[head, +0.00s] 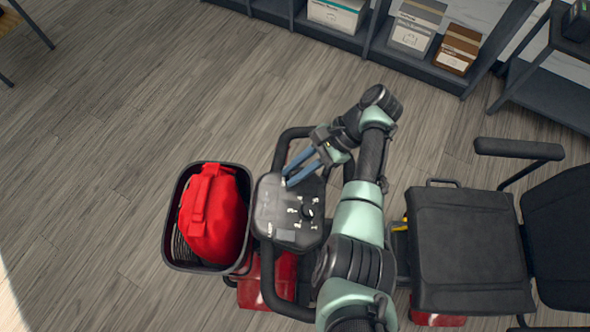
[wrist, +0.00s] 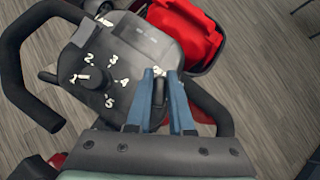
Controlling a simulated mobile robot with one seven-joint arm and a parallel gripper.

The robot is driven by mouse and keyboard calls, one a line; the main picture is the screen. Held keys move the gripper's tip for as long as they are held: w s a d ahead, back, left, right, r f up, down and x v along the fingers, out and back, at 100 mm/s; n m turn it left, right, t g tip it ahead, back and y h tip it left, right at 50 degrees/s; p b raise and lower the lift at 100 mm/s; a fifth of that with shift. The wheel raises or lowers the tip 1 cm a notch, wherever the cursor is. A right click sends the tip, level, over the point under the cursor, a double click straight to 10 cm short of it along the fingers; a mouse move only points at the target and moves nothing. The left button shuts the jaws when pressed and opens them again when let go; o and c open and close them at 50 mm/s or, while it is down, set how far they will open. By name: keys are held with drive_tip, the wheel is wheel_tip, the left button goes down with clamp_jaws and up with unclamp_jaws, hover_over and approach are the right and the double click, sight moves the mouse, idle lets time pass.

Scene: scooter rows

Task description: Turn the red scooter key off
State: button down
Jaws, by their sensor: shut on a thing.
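The red scooter (head: 285,278) stands at the lower middle of the head view, its dark control panel (head: 268,213) facing up between the handlebars. My gripper (head: 286,180) is at the panel's upper edge, its blue fingers pointing down at it. In the wrist view, my gripper (wrist: 164,78) is shut on the dark key (wrist: 158,91), with one finger on either side. A white label, partly hidden, lies just beyond the key. The key itself is hidden by the fingers in the head view.
A speed dial (head: 307,211) with white numbers sits on the panel; it also shows in the wrist view (wrist: 91,77). A basket (head: 172,250) holds a red bag (head: 213,215). The black seat (head: 465,245) is at right. Shelves with boxes line the back.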

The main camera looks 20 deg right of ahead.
idle(0.3)
drive_tip(key=c, duration=0.8)
unclamp_jaws()
drive_tip(key=p+v, duration=0.2)
drive_tip(key=v, duration=1.1)
drive_tip(key=shift+w, duration=0.1)
